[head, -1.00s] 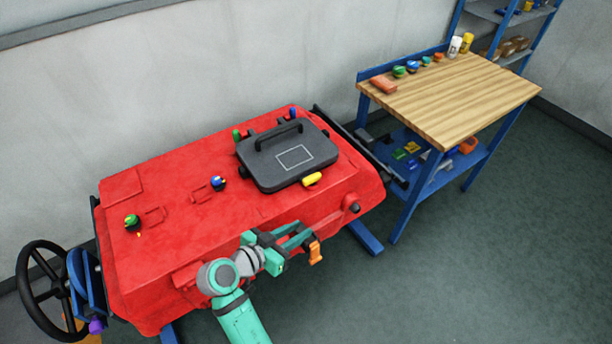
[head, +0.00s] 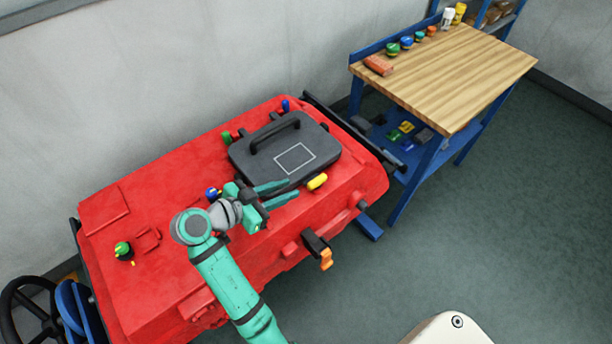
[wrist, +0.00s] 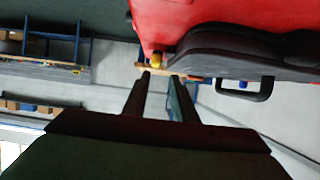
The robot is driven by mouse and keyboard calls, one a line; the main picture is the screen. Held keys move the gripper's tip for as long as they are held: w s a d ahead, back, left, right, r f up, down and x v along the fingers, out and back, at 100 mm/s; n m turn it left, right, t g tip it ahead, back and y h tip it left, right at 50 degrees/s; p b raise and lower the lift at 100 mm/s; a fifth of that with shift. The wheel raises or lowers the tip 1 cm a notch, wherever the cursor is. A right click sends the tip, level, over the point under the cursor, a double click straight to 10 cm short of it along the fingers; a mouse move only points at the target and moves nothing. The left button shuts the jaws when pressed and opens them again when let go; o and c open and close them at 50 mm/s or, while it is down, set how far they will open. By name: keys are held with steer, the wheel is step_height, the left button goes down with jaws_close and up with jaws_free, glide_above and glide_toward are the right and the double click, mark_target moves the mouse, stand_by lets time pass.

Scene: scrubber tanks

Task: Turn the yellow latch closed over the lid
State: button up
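The yellow latch (head: 317,182) sits on the red tank (head: 165,262) beside the near right edge of the dark grey lid (head: 318,150). The lid lies flat on the tank top. In the wrist view the yellow latch (wrist: 156,57) shows just beyond the fingertips, beside the lid (wrist: 230,45). My gripper (head: 292,191) is open and empty, its two fingers spread, above the tank near the lid's front edge. Its fingers point right toward the latch, apart from it. The wrist view also shows the open fingers (wrist: 158,80).
A blue and a green knob (head: 122,250) stand on the tank's left part. An orange-tipped black fitting (head: 318,246) juts from the tank's front. A wooden-topped bench (head: 450,80) stands right.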

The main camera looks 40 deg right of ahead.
mark_target(313, 183)
steer(key=x, duration=0.5)
steer(key=s+x, duration=0.1)
steer(key=x, duration=0.2)
steer(key=shift+d, duration=0.3)
steer(key=shift+w+d+f, duration=0.15)
steer(key=shift+d+f, duration=0.15)
steer(key=shift+d, duration=0.2)
steer(key=shift+c, duration=0.6)
jaws_close()
